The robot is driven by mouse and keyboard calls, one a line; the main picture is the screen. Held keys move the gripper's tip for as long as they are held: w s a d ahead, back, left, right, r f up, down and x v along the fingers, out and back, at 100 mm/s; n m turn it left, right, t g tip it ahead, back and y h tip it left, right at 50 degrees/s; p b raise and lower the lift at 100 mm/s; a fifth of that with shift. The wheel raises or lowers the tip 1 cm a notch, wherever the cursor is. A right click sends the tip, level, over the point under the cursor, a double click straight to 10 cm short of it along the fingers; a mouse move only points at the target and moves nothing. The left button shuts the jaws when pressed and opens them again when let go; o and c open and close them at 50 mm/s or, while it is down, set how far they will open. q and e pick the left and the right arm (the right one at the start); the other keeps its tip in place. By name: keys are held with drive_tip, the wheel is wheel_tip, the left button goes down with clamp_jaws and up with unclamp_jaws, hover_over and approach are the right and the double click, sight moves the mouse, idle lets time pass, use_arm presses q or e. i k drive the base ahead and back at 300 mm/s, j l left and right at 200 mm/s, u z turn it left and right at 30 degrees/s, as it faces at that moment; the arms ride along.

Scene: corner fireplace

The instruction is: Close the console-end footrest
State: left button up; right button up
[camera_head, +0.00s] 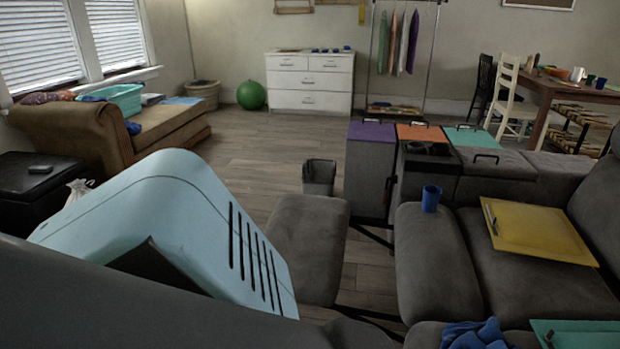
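The grey padded footrest (308,240) nearest the console stands out to the left of the sofa, with a floor gap between it and the grey seat section (432,262). Dark metal link bars (374,237) cross this gap, so the footrest is extended. Its lower left part is hidden by a large pale-blue slotted shape in front. The console (430,158), with a black cup-holder top, is at the far end of the seats. Neither of my grippers shows in this view, so I cannot see whether they are open or shut.
A dark bin (319,176) stands just beyond the footrest. A blue cup (431,198) sits on the seat section, and a yellow folder-like panel (538,230) lies on the seat to the right. Blue cloth (476,334) lies at bottom. Open floor (262,150) spreads behind.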

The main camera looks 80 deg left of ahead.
sight(309, 232)
drive_tip(key=k+j+u, duration=0.1)
drive_tip(key=u, duration=0.3)
drive_tip(key=k+j+u, duration=0.1)
drive_tip(key=u, duration=0.25)
drive_tip(key=j+u, duration=0.2)
drive_tip(key=u, duration=0.2)
drive_tip(key=k+j+u, duration=0.1)
drive_tip(key=j+u, duration=0.15)
drive_tip(key=j, duration=0.2)
drive_tip(key=j+u, duration=0.2)
drive_tip(key=j, duration=0.2)
drive_tip(key=j+u, duration=0.1)
drive_tip(key=j, duration=1.05)
drive_tip(key=k, duration=0.05)
